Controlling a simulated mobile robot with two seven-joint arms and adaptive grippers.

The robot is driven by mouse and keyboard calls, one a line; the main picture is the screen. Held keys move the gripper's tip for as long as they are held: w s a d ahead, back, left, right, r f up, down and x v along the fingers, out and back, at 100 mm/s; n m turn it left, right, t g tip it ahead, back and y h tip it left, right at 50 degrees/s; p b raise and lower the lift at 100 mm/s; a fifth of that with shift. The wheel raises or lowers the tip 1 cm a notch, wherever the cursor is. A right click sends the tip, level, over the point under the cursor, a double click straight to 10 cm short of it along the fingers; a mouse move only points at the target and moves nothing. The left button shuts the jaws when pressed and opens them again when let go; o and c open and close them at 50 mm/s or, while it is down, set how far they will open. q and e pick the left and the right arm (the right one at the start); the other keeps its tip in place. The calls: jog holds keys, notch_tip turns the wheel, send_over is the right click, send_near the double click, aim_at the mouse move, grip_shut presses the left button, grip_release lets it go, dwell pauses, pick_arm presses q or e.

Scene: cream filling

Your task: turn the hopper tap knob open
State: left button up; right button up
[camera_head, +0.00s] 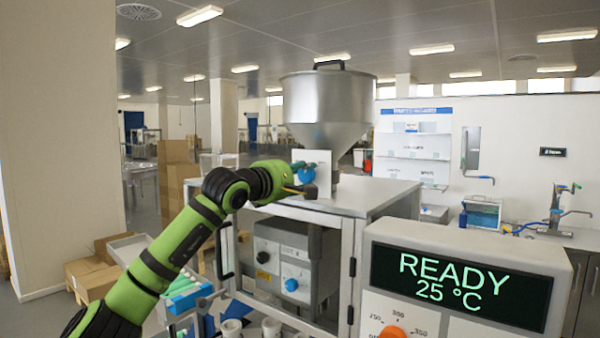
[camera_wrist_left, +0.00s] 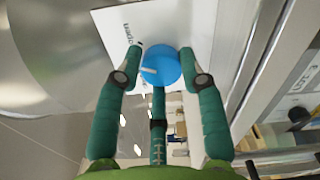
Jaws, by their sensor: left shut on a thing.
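The steel hopper (camera_head: 328,100) stands on the machine's top, with a white plate (camera_head: 320,157) at its outlet. The blue tap knob (camera_head: 307,175) sits in front of that plate. In the left wrist view the round knob (camera_wrist_left: 166,64) has a white pointer mark toward the picture's left, and the plate (camera_wrist_left: 108,22) carries a small "open" label. My left gripper (camera_wrist_left: 161,60) is shut on the knob, with green fingers on both sides of it and a third below. In the head view the fingers partly hide the knob. My right gripper is not in view.
The machine cabinet (camera_head: 345,199) stands below the hopper, with black and blue knobs inside. A control box (camera_head: 540,262) reading READY 25 °C stands at the front right. Cardboard boxes (camera_head: 90,270) lie at the left. A bench with bottling gear is at the right.

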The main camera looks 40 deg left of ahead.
pick_arm(q)
jog(key=shift+d+r+m+p, duration=0.1)
jog(key=shift+m+p, duration=0.35)
jog(key=shift+m, duration=1.55)
jog(key=o, duration=1.1)
jog(key=shift+d, duration=0.25)
jog(key=shift+a, duration=0.1)
jog(key=shift+s+a, duration=0.1)
jog(key=shift+s, duration=0.1)
jog(key=s, duration=0.3)
jog(key=s+d, duration=0.1)
jog(key=s, duration=0.7)
jog(key=shift+s+d, duration=0.25)
jog(key=shift+d, duration=0.15)
